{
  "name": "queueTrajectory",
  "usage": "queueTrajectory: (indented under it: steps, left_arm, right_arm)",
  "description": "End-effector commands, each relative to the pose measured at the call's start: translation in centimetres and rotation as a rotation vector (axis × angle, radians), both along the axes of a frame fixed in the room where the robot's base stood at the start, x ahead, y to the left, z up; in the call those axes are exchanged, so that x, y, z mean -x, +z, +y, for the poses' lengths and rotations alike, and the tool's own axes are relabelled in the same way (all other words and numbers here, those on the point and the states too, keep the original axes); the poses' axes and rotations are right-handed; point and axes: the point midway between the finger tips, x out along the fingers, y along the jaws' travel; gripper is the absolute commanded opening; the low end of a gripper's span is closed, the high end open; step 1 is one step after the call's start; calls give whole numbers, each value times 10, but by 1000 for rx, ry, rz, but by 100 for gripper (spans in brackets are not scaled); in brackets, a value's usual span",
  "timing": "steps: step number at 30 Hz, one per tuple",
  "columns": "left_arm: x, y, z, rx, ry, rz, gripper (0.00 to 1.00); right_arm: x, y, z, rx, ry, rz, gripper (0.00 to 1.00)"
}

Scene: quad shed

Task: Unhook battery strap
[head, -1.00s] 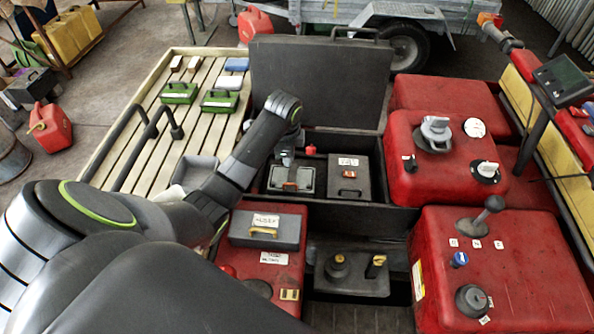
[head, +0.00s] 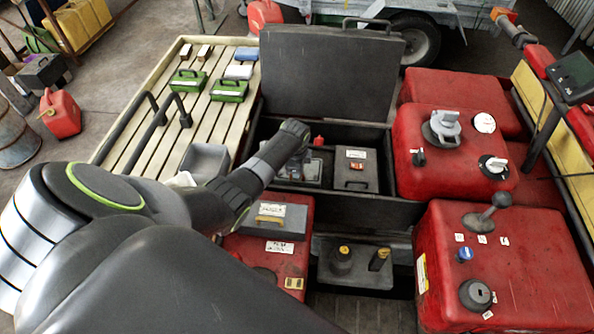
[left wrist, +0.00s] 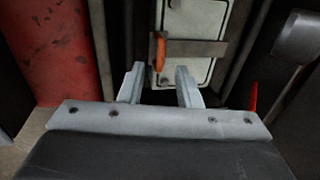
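A pale grey battery (left wrist: 195,20) shows in the left wrist view, with a dark strap (left wrist: 195,48) across it. An orange tab (left wrist: 158,52) sits at the strap's left end. In the head view the battery (head: 300,172) lies in the open black bay, partly hidden by my left arm. My left gripper (left wrist: 158,82) is open and empty, its two fingers apart and pointing at the strap. The orange tab appears just beyond the fingertips, between them; I cannot tell if they touch. My right gripper is not in view.
A dark box (head: 355,170) stands right of the battery. The raised black lid (head: 332,75) is behind the bay. Red tanks (head: 450,155) stand at the right. A slatted rack (head: 140,125) with green cases is at the left. A red surface (left wrist: 55,50) flanks the battery.

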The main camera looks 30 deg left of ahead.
Motion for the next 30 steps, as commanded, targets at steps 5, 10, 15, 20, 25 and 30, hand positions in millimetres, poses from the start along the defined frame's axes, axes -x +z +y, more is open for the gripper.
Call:
queueTrajectory:
  steps: [5,10,15,20,25,30]
  left_arm:
    - [-4,-19,1,0,0,1,31]
    - [-5,-27,2,0,0,0,31]
    - [-6,-29,2,0,0,-2,31]
    - [-6,-29,2,0,0,-1,31]
    - [-6,-29,2,0,0,-1,14]
    - [-6,-29,3,0,0,-1,0]
  right_arm:
    - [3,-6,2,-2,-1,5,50]
    - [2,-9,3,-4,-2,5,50]
    - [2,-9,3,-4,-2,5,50]
    - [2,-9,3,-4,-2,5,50]
    - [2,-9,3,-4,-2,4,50]
    - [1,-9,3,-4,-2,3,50]
